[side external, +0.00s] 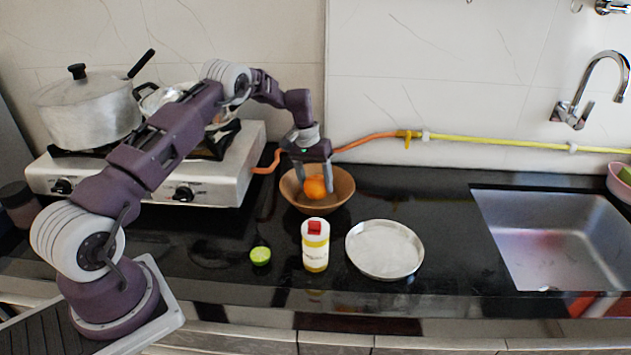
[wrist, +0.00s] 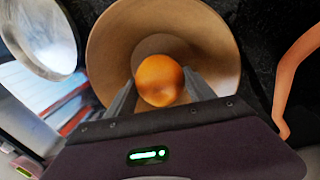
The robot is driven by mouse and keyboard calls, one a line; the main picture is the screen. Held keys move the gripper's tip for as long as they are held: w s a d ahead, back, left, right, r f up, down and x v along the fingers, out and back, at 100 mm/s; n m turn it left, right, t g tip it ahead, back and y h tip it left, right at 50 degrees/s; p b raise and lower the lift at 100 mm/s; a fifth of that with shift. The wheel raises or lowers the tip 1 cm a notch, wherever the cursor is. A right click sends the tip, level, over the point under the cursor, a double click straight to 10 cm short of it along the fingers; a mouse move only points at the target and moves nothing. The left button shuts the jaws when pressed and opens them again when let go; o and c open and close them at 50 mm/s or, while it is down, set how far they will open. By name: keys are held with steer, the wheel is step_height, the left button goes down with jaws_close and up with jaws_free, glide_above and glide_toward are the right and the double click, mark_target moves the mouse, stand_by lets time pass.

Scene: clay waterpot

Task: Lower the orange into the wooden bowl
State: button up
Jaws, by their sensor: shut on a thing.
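The orange (side external: 315,188) is between the fingers of my gripper (side external: 314,182), within the outline of the wooden bowl (side external: 340,200) in the side view. In the wrist view my gripper (wrist: 160,88) has one finger on each side of the orange (wrist: 159,78). The wooden bowl (wrist: 110,45) surrounds the orange in that view, and its pale inside shows around the fruit. My gripper is shut on the orange. Whether the underside of the orange touches the bowl's bottom is hidden.
A bottle with a red cap (side external: 315,246), a cut lime (side external: 260,255) and a round metal plate (side external: 384,249) stand in front of the bowl. A stove (side external: 225,180) with a pot (side external: 90,112) is at left, an orange hose (side external: 365,141) behind, a sink (side external: 555,240) at right.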

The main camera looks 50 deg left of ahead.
steer(key=shift+f, duration=0.35)
stand_by(0.6)
steer(key=o, duration=1.6)
steer(key=shift+c, duration=0.2)
